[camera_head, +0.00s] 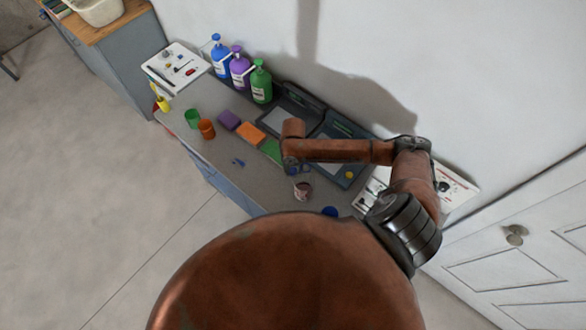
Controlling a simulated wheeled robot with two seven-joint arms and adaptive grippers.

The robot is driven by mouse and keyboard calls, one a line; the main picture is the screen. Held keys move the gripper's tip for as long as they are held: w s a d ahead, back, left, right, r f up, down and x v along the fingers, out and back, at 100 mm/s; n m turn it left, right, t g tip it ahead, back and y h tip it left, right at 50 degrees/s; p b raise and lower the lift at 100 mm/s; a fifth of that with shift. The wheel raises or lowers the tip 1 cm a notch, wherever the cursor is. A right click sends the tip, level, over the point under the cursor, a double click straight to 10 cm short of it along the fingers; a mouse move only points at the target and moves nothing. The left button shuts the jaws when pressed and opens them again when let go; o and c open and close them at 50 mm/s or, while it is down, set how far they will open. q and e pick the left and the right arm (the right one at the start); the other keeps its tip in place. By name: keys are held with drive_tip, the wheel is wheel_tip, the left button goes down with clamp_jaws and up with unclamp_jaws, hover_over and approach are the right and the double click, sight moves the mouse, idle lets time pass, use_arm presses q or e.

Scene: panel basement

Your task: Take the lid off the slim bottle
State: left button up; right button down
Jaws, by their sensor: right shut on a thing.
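My right arm comes in from the right and reaches left over the worktop. My right gripper (291,163) is at the arm's far end, small and mostly hidden beneath the wrist. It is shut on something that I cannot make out. I cannot pick out a slim bottle or its lid with certainty; they may be hidden by the arm. My left gripper is not in view.
Pump bottles in blue (221,58), purple (240,70) and green (261,84) stand along the wall. Green (193,118) and orange (207,129) cups stand at the left. A pale and dark-red object (302,190) is near the front edge. A white door (540,255) is right.

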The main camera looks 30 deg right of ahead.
drive_tip(key=shift+f, duration=0.15)
drive_tip(key=c, duration=1.6)
unclamp_jaws()
